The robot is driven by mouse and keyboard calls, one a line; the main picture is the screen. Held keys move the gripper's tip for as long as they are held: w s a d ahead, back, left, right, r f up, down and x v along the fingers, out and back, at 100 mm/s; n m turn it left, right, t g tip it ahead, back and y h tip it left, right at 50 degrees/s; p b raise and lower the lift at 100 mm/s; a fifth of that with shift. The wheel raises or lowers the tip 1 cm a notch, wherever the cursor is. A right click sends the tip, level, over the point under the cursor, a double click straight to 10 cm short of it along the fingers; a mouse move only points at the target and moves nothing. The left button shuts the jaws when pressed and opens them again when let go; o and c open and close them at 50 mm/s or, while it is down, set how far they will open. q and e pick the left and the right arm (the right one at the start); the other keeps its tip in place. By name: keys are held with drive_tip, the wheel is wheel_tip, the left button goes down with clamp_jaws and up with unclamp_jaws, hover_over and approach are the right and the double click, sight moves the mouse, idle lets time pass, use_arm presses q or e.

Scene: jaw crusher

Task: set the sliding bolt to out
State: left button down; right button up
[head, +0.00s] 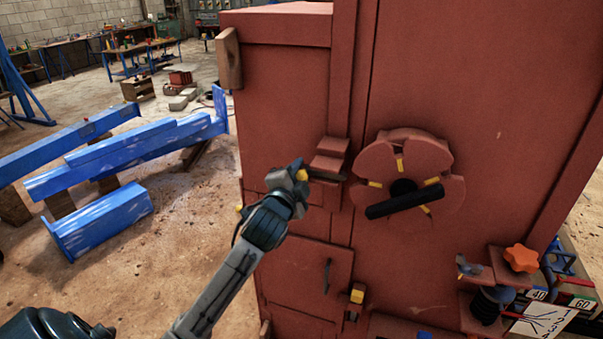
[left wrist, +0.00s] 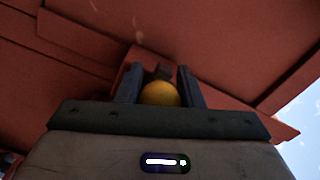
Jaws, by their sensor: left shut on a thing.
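The sliding bolt shows in the head view as a dark rod in a red bracket (head: 328,160) on the front of the red machine, with a yellow knob (head: 302,175) at its left end. My left gripper (head: 298,176) is at this knob. In the left wrist view the yellow knob (left wrist: 160,94) sits between the two dark fingers of my left gripper (left wrist: 159,88), which is shut on it. The fingers hide part of the bolt, and how far it is drawn is hard to tell. My right gripper is not in view.
A red handwheel (head: 418,160) with a black handle (head: 404,200) is right of the bolt. An orange star knob (head: 521,258) is at the lower right. Below the bolt is a small door (head: 305,275). Blue beams (head: 140,150) lie on the floor at left.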

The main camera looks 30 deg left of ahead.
use_arm(q)
drive_tip(key=shift+d+r, duration=0.1)
drive_tip(key=shift+r, duration=0.1)
drive_tip(key=c, duration=1.2)
unclamp_jaws()
drive_tip(key=shift+o, duration=1)
drive_tip(key=shift+s+f, duration=0.15)
drive_tip(key=shift+s, duration=0.1)
drive_tip(key=b+v, duration=0.2)
drive_tip(key=v, duration=0.8)
drive_tip(key=shift+s, duration=0.2)
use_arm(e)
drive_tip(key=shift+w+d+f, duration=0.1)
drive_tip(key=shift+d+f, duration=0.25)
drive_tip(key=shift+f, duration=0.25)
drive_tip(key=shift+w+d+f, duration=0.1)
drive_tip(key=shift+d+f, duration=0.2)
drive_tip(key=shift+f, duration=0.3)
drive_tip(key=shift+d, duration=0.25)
